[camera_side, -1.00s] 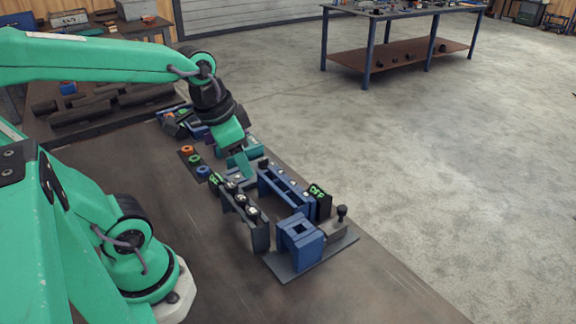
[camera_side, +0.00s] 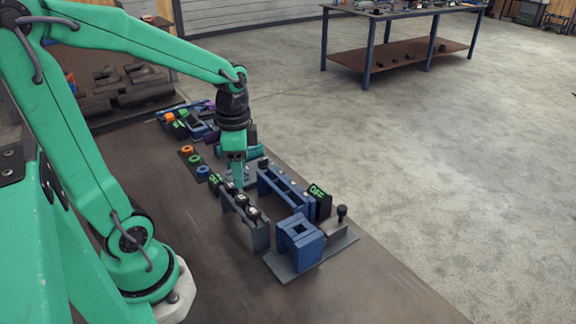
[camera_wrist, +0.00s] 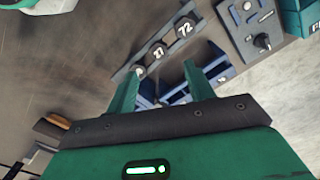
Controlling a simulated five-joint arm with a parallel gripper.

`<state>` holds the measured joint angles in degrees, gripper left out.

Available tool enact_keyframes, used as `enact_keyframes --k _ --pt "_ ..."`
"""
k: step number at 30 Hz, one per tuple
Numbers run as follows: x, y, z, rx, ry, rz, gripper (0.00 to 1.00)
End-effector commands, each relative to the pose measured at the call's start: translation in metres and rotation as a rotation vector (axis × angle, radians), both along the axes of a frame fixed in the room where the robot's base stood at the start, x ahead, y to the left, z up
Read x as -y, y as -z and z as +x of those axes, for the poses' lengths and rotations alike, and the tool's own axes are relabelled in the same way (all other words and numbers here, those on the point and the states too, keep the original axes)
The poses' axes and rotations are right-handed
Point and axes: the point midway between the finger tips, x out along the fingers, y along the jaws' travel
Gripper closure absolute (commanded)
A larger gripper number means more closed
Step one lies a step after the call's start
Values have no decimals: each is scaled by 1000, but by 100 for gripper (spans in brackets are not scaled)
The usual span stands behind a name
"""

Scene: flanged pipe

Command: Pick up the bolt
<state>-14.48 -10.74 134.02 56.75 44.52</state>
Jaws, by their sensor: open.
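No bolt can be told for certain in either view. A dark rack (camera_side: 256,235) in the side view carries a row of small dark round pieces (camera_side: 240,201) with pale markings. The wrist view shows similar pieces numbered 27 (camera_wrist: 157,51) and 72 (camera_wrist: 184,29), just beyond the fingers. My gripper (camera_side: 238,181) points down at the far end of this rack; its fingertips are partly hidden there. In the wrist view my gripper (camera_wrist: 158,82) has its two green fingers apart. Nothing is seen held between them.
A long blue rack (camera_side: 284,186) and a blue block with a square hole (camera_side: 300,242) stand to the right. Orange, green and blue rings (camera_side: 194,160) lie left of my gripper. The bench top (camera_side: 170,220) nearer my base is bare.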

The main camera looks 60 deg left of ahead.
Motion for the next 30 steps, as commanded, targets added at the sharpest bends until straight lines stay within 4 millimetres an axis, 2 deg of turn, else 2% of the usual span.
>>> enact_keyframes --k 4,14,24,30 --pt "0 12 -1 -2 0 0 47" --pt "0 19 -1 -3 -1 -1 47" --pt "0 53 -3 -4 -1 0 47" --pt "0 65 -2 0 -1 0 47"
